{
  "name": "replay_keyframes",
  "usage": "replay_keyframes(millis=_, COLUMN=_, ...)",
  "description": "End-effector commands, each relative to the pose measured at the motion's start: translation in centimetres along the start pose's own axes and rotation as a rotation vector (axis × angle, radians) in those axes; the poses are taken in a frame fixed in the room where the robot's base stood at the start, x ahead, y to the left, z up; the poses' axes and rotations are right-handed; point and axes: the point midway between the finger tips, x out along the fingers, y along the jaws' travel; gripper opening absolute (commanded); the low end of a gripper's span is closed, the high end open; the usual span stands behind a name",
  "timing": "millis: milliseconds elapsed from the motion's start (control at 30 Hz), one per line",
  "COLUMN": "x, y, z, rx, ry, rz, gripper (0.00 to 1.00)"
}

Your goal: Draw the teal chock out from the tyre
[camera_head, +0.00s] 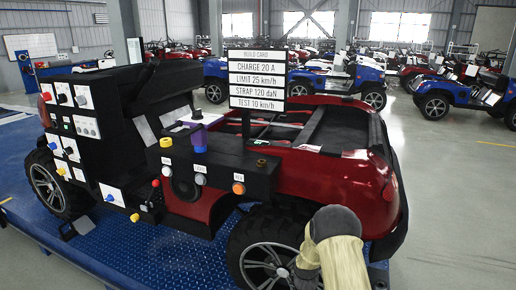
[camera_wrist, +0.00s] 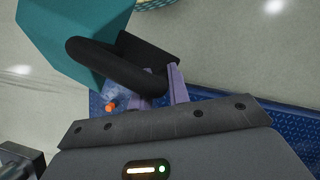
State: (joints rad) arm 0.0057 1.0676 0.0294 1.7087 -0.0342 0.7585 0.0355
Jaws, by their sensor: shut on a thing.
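The teal chock (camera_wrist: 70,35) fills the upper left of the wrist view, with a black looped handle (camera_wrist: 90,68) on it. My gripper (camera_wrist: 162,86) has its two pale purple fingers closed at the black handle. No tyre shows beside the chock in the wrist view; pale floor and a strip of blue deck lie behind it. In the head view, the near tyre (camera_head: 238,255) of the red vehicle (camera_head: 345,180) stands at the bottom middle. My arm covers part of that wheel, and the gripper and chock are hidden there.
The vehicle stands on a blue patterned deck (camera_head: 150,255). Black panels with buttons and a card sign (camera_head: 257,80) rise on its near side. A small orange piece (camera_wrist: 110,106) shows near the deck in the wrist view. Grey floor (camera_head: 455,200) is open at right.

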Motion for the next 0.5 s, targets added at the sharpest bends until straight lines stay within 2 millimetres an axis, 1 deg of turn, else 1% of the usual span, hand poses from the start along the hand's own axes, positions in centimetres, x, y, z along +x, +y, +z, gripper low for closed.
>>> replay_keyframes(millis=33, x=-0.2, y=-0.2, z=0.5, rx=0.0, ry=-0.002, rz=0.0, gripper=0.0)
replay_keyframes(millis=500, x=0.3, y=-1.1, z=3.9, rx=0.009, ry=-0.002, rz=-0.004, gripper=0.0)
